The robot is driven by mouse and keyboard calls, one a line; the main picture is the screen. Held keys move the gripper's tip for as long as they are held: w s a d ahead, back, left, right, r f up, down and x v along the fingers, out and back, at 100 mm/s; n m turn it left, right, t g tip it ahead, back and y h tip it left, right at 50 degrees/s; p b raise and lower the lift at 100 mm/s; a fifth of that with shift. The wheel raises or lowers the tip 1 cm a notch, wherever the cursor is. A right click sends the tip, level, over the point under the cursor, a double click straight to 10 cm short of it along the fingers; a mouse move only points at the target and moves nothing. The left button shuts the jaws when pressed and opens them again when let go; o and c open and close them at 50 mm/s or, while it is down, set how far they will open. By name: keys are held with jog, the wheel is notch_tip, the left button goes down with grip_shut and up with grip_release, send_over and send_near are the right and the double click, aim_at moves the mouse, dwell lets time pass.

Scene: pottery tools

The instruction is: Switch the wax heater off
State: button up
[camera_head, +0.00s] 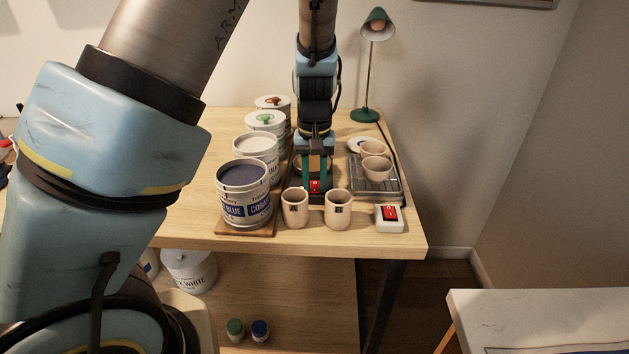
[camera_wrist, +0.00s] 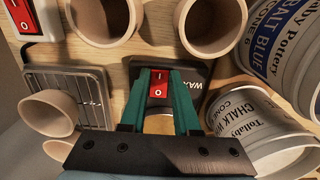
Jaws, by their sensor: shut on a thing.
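The wax heater (camera_wrist: 196,76) is a dark box lettered "WAX" in the wrist view, with a red rocker switch (camera_wrist: 158,84) marked I and O. In the head view the red switch (camera_head: 315,187) shows between my gripper's fingers, just behind two cups. My gripper (camera_wrist: 164,78) points down with its green fingers on either side of the switch, shut on it. I cannot tell which side of the rocker is pressed in. My gripper (camera_head: 316,188) hides most of the heater in the head view.
Two beige cups (camera_head: 295,208) (camera_head: 338,208) stand in front of the heater. Glaze buckets (camera_head: 245,208) line its left. A grey rack (camera_head: 385,190) with bowls is on the right, near a white box with another red switch (camera_head: 390,214). A green lamp (camera_head: 375,27) stands behind.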

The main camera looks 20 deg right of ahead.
grip_shut()
jog(key=shift+w+r+g+p, duration=0.25)
jog(key=shift+g+p, duration=0.25)
jog(key=shift+p, duration=0.3)
jog(key=shift+w+d+g+y+p, duration=0.15)
jog(key=shift+g+y+p, duration=0.5)
jog(key=shift+g, duration=0.25)
jog(key=shift+f, duration=0.1)
jog(key=o, duration=0.8)
grip_release()
jog(key=shift+c, duration=0.2)
